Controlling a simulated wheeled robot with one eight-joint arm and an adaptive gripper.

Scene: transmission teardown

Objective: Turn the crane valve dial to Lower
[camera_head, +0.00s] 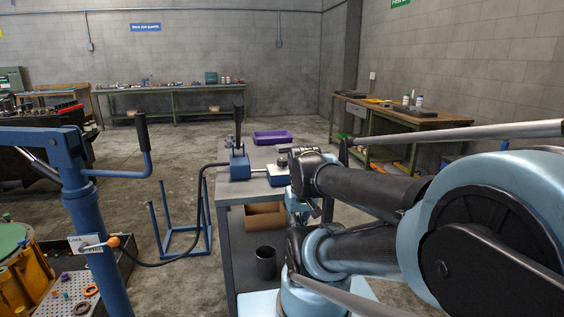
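The crane valve dial is on the blue crane post (93,225) at the left in the head view. A pale label plate (77,240) and a lever with an orange knob (114,241) show there. The lever points right and slightly up. The plate's lettering is too small to read fully, so I cannot tell the selected setting. My light-blue and black arm fills the right side, well apart from the dial. Its far end is by the grey bench at centre; I cannot make out the fingertips or whether they are open.
A black hose (180,258) runs from near the dial to a blue pump (239,166) on the grey bench (225,222). A purple tray (272,137) lies on the bench's far part. A perforated plate (62,297) with small parts is below the dial. A blue stand (182,250) occupies the floor between post and bench.

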